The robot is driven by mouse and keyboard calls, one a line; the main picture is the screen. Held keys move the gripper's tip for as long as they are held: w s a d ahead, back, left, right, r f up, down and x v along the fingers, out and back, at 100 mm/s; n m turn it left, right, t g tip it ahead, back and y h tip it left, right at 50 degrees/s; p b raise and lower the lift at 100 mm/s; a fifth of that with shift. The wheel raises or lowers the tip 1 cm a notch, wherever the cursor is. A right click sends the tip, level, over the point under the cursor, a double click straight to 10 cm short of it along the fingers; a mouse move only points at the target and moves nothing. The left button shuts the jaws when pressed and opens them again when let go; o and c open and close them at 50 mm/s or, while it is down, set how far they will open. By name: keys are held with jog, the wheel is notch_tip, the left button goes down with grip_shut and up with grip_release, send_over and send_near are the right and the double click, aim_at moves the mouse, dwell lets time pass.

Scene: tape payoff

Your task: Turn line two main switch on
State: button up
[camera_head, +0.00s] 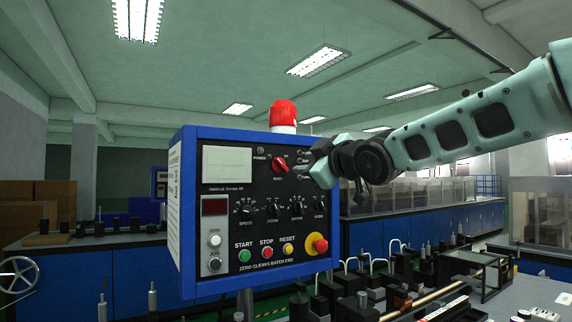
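A blue-framed control box (187,220) with a black face stands in the middle of the head camera view. A red rotary switch (280,163) sits on its upper face, right of a pale display (227,163). The word POWER is printed left of the switch. The switch's on and off marks are too small to read. My gripper (318,162) is at the box's upper right edge, a little right of the red switch and apart from it in the picture. It is seen from the side, and the gap between its fingers is unclear.
Small indicators (302,154) lie between the switch and my gripper. Below are black knobs (272,209), coloured push buttons (267,252) and a red emergency stop (316,243). A red beacon (283,114) tops the box. Machine parts crowd the lower right. Another blue panel (159,182) stands behind.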

aim_at(283, 165)
jog(key=p+x, duration=0.3)
jog(key=x, duration=0.6)
jog(key=shift+w+a, duration=0.3)
grip_shut()
